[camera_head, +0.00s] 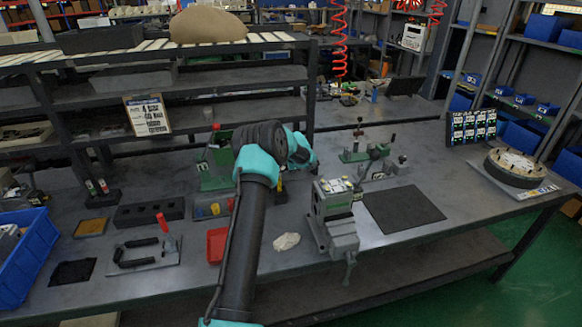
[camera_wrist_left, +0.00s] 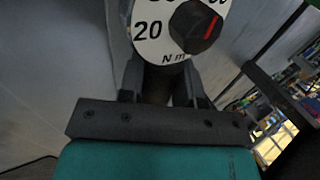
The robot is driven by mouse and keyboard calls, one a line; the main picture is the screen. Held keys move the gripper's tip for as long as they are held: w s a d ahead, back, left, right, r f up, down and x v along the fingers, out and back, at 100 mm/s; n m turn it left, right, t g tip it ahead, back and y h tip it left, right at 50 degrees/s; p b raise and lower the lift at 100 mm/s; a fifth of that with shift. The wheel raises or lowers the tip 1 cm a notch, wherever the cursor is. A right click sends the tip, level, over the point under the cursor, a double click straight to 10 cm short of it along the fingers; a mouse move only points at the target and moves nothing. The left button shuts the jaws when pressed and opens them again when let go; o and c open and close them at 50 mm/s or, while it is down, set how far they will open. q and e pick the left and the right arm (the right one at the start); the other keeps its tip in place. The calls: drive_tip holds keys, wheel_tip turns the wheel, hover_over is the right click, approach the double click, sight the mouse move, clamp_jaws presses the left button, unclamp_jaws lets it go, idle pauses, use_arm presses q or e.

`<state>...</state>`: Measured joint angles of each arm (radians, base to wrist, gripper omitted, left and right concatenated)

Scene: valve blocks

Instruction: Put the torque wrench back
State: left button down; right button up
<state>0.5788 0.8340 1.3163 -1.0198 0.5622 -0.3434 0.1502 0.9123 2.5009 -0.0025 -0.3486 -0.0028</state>
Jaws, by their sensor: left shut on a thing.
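The torque wrench shows in the left wrist view as a white dial (camera_wrist_left: 153,48) marked 20 and N m, with a black hexagonal hub and a red line. My left gripper (camera_wrist_left: 160,85) is shut on the wrench's dark shaft just below the dial. The rest of the wrench is out of that view. In the head view my left arm stands over the middle of the bench, and its gripper and the wrench are mostly hidden behind the arm. My right gripper is in neither view.
On the bench (camera_head: 440,265) are a grey vise (camera_head: 336,222), a dark mat (camera_head: 400,208), a red bin (camera_head: 217,245), a plate with black curved pieces (camera_head: 143,254), a black block with holes (camera_head: 149,213) and a blue crate (camera_head: 27,250). A round flange (camera_head: 515,165) lies far right. The right front is clear.

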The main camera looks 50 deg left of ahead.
use_arm(q)
drive_tip(key=shift+f, duration=0.25)
drive_tip(key=c, duration=0.7)
unclamp_jaws()
drive_tip(key=shift+f, duration=0.15)
drive_tip(key=v, duration=1.7)
drive_tip(key=shift+d+r, duration=0.1)
drive_tip(key=shift+r, duration=0.2)
